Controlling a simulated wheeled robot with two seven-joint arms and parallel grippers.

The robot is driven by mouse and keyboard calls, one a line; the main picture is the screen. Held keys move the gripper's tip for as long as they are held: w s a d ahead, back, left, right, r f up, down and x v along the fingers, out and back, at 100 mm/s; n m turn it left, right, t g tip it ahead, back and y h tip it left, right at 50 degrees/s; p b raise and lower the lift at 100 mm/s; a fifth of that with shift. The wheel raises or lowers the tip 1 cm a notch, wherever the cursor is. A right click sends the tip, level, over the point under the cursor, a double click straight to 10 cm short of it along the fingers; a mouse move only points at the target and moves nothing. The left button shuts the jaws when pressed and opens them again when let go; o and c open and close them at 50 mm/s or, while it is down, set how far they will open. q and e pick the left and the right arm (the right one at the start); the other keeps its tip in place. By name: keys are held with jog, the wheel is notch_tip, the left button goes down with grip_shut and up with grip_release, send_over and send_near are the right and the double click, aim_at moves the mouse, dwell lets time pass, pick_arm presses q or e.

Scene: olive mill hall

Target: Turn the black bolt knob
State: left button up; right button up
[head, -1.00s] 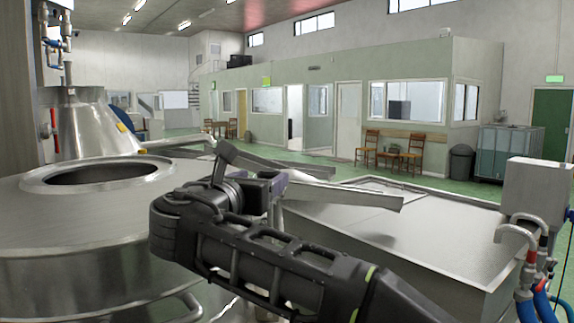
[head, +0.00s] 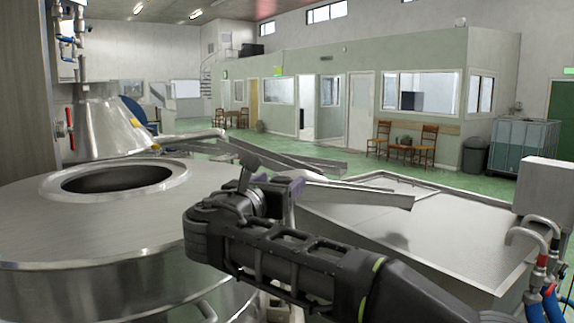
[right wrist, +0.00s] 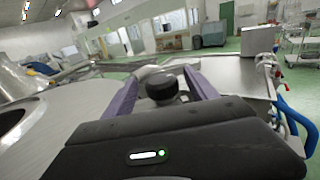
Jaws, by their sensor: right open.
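I cannot tell how far ahead of the palm the knob lies. In the head view my right gripper (head: 287,184) is beside the steel vat, its purple finger pointing away from me. The knob cannot be made out there behind the gripper and wrist. My left gripper is not in view.
A large steel vat (head: 90,225) with a round opening stands at left. A flat steel basin (head: 420,235) lies at right, with a metal chute (head: 350,193) close behind the gripper. A grey box (head: 545,187) with pipes and blue hoses stands at far right.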

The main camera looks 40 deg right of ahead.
aim_at(287, 177)
jog(key=p+x, duration=0.1)
jog(key=x, duration=0.3)
jog(key=shift+w+d, duration=0.1)
jog(key=shift+d, duration=0.2)
jog(key=shift+c, duration=0.4)
jog(key=c, duration=1.3)
